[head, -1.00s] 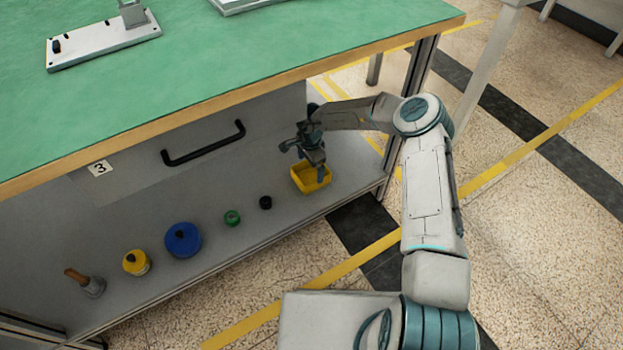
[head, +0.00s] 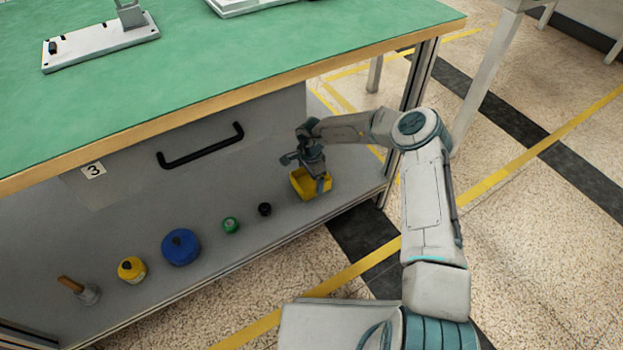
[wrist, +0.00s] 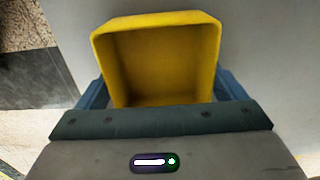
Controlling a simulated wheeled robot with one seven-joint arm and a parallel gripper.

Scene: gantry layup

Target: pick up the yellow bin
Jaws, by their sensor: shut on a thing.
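The yellow bin (head: 302,188) is a small open-topped box at the right end of the grey lower shelf, under the green bench. My gripper (head: 318,184) reaches down over it and is shut on it. In the wrist view the bin (wrist: 160,18) shows its open inside, which looks empty. The blue fingers of my gripper (wrist: 163,90) lie at its left and right sides, and their tips are partly hidden. I see no clear gap between bin and shelf, but cannot tell for certain whether they touch.
On the shelf (head: 215,240) left of the bin stand a black piece (head: 264,209), a green roll (head: 231,225), a blue container (head: 181,247), a yellow container (head: 131,270) and a wooden-handled tool (head: 78,289). The green benchtop (head: 230,60) overhangs. Bench post (head: 418,75) stands right.

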